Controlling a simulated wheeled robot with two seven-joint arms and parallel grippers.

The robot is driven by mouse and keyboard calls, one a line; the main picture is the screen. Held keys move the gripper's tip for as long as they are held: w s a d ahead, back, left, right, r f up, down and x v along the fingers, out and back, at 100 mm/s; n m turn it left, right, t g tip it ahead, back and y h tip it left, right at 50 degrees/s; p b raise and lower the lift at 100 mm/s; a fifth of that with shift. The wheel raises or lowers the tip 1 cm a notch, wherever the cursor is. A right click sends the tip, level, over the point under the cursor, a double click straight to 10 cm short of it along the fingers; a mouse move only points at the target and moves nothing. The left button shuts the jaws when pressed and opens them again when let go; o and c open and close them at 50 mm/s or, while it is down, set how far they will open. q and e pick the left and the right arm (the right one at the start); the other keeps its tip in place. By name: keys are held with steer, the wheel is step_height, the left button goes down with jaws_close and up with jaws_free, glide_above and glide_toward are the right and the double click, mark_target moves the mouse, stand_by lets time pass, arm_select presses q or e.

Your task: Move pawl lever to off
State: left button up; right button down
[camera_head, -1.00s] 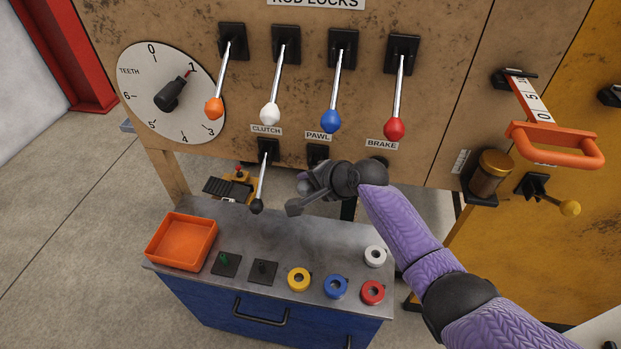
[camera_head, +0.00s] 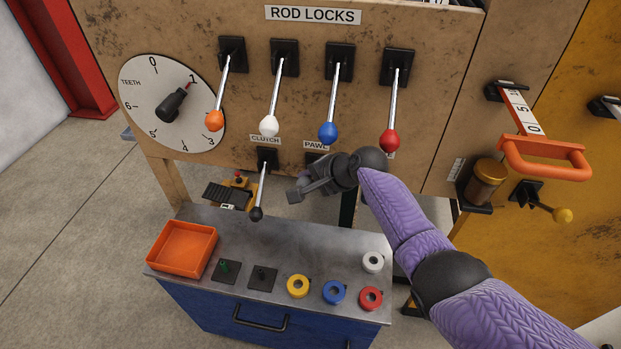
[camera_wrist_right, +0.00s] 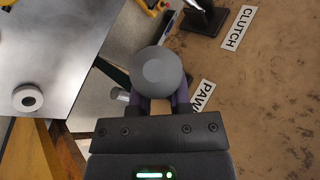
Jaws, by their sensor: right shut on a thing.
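The pawl lever's grey ball knob (camera_wrist_right: 160,70) fills the middle of the right wrist view. My right gripper (camera_wrist_right: 165,104) is shut on it, with a finger at each side. In the head view my right gripper (camera_head: 302,187) is in front of the panel, below the PAWL label (camera_head: 315,145). The lever's black mount (camera_head: 314,159) shows only in part under that label. The gripper hides the knob and most of the rod there, so the lever's exact angle cannot be told. My left gripper is not in view.
The clutch lever (camera_head: 261,190) hangs down just left of my gripper. Orange, white, blue (camera_head: 328,132) and red (camera_head: 390,141) knobbed levers are above. Below is a grey-topped cabinet (camera_head: 290,240) with an orange tray (camera_head: 181,247) and several rings. My forearm covers the BRAKE area.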

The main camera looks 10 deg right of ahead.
steer(key=c, duration=1)
jaws_free()
steer(key=shift+a+r, duration=0.2)
steer(key=shift+a, duration=0.1)
steer(key=o, duration=0.5)
steer(key=shift+a, duration=0.2)
steer(key=shift+o, duration=0.2)
steer(key=shift+d, duration=0.1)
steer(key=shift+f, duration=0.1)
steer(key=shift+s+d+r, duration=0.1)
steer(key=shift+r, duration=0.1)
steer(key=s+d+p, duration=0.5)
steer(key=s+d, duration=0.4)
steer(key=shift+r, duration=0.2)
